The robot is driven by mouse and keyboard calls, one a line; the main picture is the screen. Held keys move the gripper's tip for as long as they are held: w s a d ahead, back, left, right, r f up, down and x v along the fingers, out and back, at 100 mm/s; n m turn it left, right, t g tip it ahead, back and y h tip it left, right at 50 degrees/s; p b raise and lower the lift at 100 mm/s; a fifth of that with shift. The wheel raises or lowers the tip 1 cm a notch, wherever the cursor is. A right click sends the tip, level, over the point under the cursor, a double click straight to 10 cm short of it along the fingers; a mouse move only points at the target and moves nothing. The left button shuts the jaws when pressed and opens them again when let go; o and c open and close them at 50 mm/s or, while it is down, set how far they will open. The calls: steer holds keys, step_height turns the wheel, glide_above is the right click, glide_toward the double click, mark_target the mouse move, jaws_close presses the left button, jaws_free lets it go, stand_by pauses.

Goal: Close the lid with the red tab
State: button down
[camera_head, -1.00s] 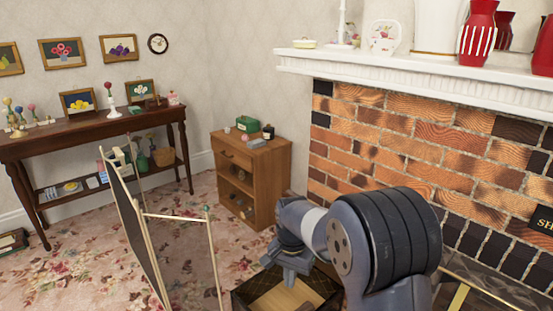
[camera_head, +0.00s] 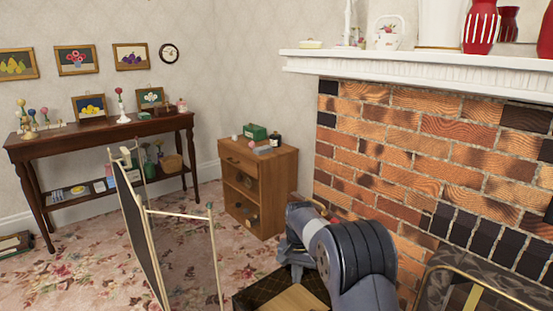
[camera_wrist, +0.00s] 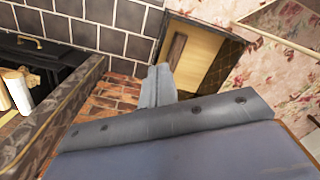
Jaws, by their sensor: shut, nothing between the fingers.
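An open dark box (camera_head: 253,291) with a pale wooden bottom stands on the floor at the bottom of the head view. In the wrist view the box (camera_wrist: 222,72) is at upper centre, with a brown piece lying inside and a dark patterned wall. My gripper (camera_head: 291,268) is shut and empty, above and near the box's far side in the head view. In the wrist view my gripper (camera_wrist: 158,72) points toward the box's lower left corner; contact cannot be told. I cannot clearly make out a lid or red tab.
A brick fireplace (camera_head: 410,150) stands close on the right. A patterned grey piece with gold trim (camera_head: 490,282) is at the lower right. A thin standing screen (camera_head: 135,225) is left of the box, and a small wooden cabinet (camera_head: 270,190) is behind. Floral carpet is open at left.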

steer(key=w+d+f+n+b, duration=0.1)
steer(key=w+d+f+b, duration=0.2)
steer(key=f, duration=0.4)
steer(key=w+d+f+n+b, duration=0.1)
steer(key=w+d+f+b, duration=0.2)
steer(key=w+f+b, duration=0.2)
steer(key=w+d+f+n+b, duration=0.1)
steer(key=w+d+f+b, duration=0.2)
steer(key=f, duration=0.7)
steer(key=shift+w+d+f+b, duration=0.2)
steer(key=shift+w+b, duration=0.3)
steer(key=shift+b, duration=0.4)
steer(key=shift+s+a, duration=0.1)
